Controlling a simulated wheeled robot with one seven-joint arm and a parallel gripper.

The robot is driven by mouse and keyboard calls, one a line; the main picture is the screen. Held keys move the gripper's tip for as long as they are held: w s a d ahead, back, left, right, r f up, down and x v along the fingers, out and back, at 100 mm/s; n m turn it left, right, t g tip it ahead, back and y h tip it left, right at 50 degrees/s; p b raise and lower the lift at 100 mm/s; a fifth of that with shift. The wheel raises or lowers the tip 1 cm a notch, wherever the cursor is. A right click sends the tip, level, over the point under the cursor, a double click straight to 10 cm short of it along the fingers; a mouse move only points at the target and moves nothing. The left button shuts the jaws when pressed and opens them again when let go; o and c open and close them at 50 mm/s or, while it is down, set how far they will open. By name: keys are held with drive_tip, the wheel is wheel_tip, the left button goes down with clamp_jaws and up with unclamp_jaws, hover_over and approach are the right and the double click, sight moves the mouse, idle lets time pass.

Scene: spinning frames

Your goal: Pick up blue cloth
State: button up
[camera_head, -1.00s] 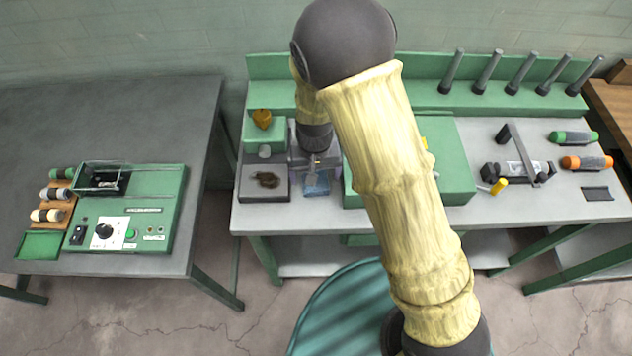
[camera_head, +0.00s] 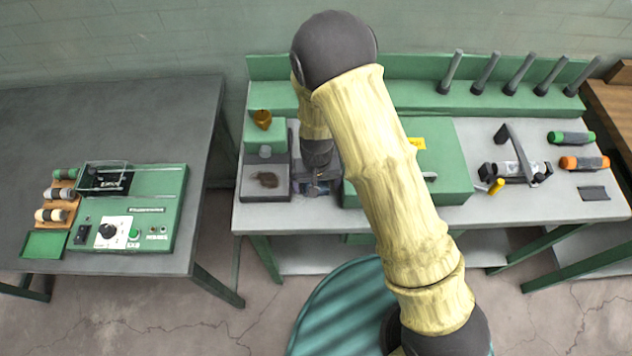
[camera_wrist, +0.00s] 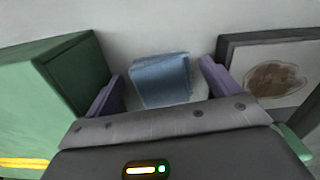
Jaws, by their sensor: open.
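The blue cloth (camera_wrist: 162,80) lies folded and flat on the light table top in the wrist view. It sits between the two purple fingers of my gripper (camera_wrist: 160,88), which are apart and empty. I cannot tell the height of the fingers over the cloth. In the head view my gripper (camera_head: 314,184) is low over the table, between the grey tray and the green box, and the cloth is mostly hidden under it.
A green box (camera_head: 452,172) stands close on one side of my gripper. A small green stand (camera_head: 262,135) with an orange-brown piece is behind the tray.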

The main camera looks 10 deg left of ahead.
drive_tip(key=c, duration=1.1)
drive_tip(key=shift+o, duration=0.2)
drive_tip(key=shift+r, duration=0.1)
wheel_tip(320, 180, up, 10)
drive_tip(key=b, duration=0.1)
drive_tip(key=o, duration=0.3)
drive_tip(key=shift+c, duration=1)
